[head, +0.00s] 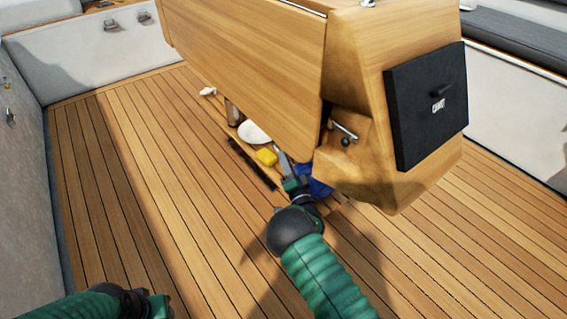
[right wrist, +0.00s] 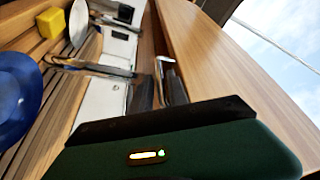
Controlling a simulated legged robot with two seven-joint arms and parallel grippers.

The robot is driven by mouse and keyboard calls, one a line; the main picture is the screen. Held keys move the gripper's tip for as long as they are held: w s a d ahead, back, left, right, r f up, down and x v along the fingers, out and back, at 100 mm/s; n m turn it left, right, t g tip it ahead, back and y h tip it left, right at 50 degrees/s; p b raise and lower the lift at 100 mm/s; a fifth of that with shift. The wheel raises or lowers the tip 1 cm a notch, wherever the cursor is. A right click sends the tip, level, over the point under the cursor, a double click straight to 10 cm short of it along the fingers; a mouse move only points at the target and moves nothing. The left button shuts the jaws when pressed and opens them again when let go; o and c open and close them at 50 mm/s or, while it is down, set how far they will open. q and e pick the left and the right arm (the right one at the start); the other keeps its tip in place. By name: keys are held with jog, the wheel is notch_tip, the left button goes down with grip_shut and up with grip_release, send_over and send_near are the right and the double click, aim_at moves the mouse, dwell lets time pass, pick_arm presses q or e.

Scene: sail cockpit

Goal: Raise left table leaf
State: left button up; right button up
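The left table leaf (head: 250,50) is a wooden panel hanging down steeply at the side of the cockpit table. My right gripper (head: 284,163) is low beside the leaf's bottom edge, near the table's end. In the right wrist view, its two dark fingers (right wrist: 158,88) stand a little apart, with nothing clearly between them. A wooden panel surface, apparently the leaf (right wrist: 235,65), lies close to their right; contact is unclear. My left gripper (head: 150,304) is only partly in view at the bottom left, and its fingers cannot be made out.
A black box (head: 428,105) is on the table's end. Under the table are a yellow block (head: 266,156), a white round thing (head: 253,132) and a blue object (head: 318,187). A dark strip (head: 250,163) lies on the deck. The planked deck (head: 130,190) to the left is clear.

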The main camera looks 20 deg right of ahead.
jog(key=shift+x, duration=1.05)
jog(key=shift+d, duration=0.1)
grip_shut()
jog(key=shift+s+f, duration=0.1)
dwell(0.4)
